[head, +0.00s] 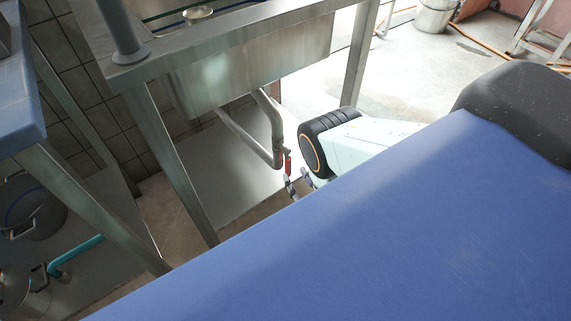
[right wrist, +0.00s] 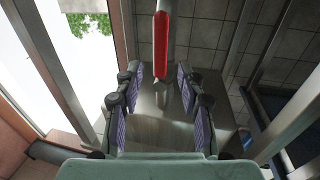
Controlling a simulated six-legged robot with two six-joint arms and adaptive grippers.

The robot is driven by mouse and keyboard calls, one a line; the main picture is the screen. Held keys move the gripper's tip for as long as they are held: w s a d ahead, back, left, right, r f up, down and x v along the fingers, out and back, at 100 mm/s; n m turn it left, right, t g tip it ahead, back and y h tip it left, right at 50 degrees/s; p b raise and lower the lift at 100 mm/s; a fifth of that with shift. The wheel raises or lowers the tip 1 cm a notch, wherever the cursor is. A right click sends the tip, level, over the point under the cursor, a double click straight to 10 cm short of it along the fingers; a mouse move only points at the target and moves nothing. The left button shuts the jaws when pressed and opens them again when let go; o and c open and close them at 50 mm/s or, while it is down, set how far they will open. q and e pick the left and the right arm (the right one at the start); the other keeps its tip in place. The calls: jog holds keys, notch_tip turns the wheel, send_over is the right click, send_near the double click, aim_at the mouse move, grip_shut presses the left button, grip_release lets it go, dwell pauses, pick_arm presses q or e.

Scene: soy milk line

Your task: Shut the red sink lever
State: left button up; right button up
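The red sink lever (head: 287,163) hangs at the end of the bent steel drain pipe (head: 255,142) under the steel sink (head: 250,65). In the right wrist view the red lever (right wrist: 161,45) points down from the top, with a grey metal end below it. My right gripper (head: 298,186) is just below the lever in the head view. In the right wrist view my right gripper (right wrist: 160,95) is open, its purple-padded fingers spread to the left and right of the lever's line. I cannot tell any contact. My left gripper is not in view.
A blue surface (head: 400,220) fills the lower right of the head view and hides part of my right arm. Steel table legs (head: 170,165) stand left of the lever. Pots (head: 35,212) and a teal pipe (head: 78,255) are at the far left.

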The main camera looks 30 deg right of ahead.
aim_at(290, 167)
jog(key=w, duration=0.1)
jog(key=w+b, duration=0.1)
jog(key=w, duration=0.2)
jog(key=shift+w+d+f, duration=0.15)
jog(key=shift+d+f, duration=0.05)
jog(key=shift+d, duration=0.1)
jog(key=shift+w+r+b, duration=0.1)
jog(key=shift+w+b, duration=0.35)
jog(key=shift+w, duration=0.45)
grip_shut()
